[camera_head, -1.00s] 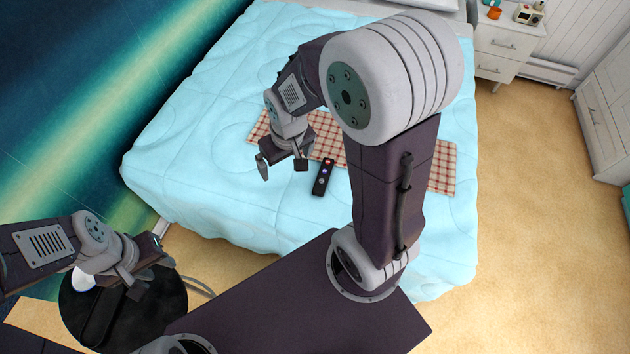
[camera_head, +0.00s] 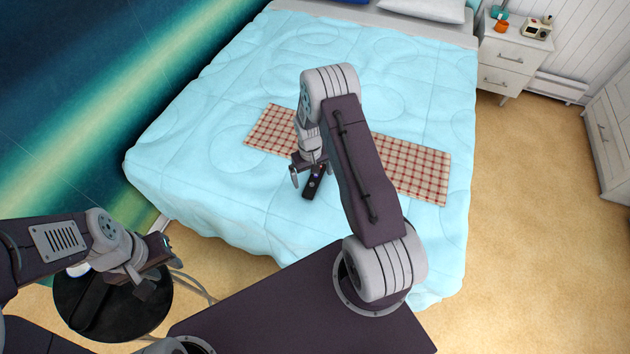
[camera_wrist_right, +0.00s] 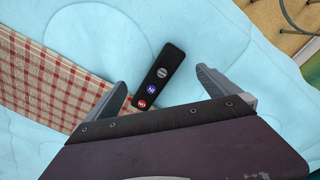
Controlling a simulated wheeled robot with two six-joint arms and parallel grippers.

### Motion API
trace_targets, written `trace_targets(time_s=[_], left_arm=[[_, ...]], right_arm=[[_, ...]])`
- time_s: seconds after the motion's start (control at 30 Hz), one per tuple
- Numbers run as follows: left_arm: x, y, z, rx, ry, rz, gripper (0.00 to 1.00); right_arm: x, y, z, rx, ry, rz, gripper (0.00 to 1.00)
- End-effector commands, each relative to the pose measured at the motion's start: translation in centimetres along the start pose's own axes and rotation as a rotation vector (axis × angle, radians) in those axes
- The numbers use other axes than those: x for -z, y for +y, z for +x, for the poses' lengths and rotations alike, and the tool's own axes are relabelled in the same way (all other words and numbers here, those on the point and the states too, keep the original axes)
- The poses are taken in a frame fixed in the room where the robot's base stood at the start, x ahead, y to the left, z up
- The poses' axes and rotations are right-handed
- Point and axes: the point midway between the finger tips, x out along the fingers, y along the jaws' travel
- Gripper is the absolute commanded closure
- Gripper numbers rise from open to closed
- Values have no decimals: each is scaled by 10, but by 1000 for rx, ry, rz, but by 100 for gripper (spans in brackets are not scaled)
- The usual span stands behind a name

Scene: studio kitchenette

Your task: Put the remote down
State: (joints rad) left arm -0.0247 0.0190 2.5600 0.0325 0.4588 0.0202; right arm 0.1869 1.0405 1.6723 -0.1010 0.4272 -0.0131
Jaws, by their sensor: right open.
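The black remote (camera_head: 315,187) lies on the light blue bed cover (camera_head: 225,190), its far end close to the edge of the checkered cloth. In the right wrist view the remote (camera_wrist_right: 160,72) shows a grey, a blue and a red button. My right gripper (camera_head: 308,174) is open above the remote. Its fingers (camera_wrist_right: 161,82) stand apart to either side of the remote in the wrist view, and I see no contact. My left gripper (camera_head: 155,268) appears open and empty at the lower left, far from the remote.
The red-and-white checkered cloth (camera_head: 415,168) lies flat across the bed. A round black table (camera_head: 115,318) stands below my left gripper. A white nightstand (camera_head: 515,65) with small objects is at the upper right.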

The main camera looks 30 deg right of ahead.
Motion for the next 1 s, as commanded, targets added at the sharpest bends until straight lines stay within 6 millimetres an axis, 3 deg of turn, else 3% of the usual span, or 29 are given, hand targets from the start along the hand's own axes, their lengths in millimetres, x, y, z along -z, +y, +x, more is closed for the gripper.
trace_targets(time_s=[0.1,0.33,0.63,1.0], left_arm=[[0,0,1,0,0,0,64],[-1,0,6,0,0,0,64],[-1,0,6,0,0,0,64],[-1,0,6,0,0,0,64]], right_arm=[[1,-1,6,0,0,0,0],[5,-4,46,0,-1,1,0],[6,-4,52,0,1,0,0],[6,-4,51,0,1,0,100]])
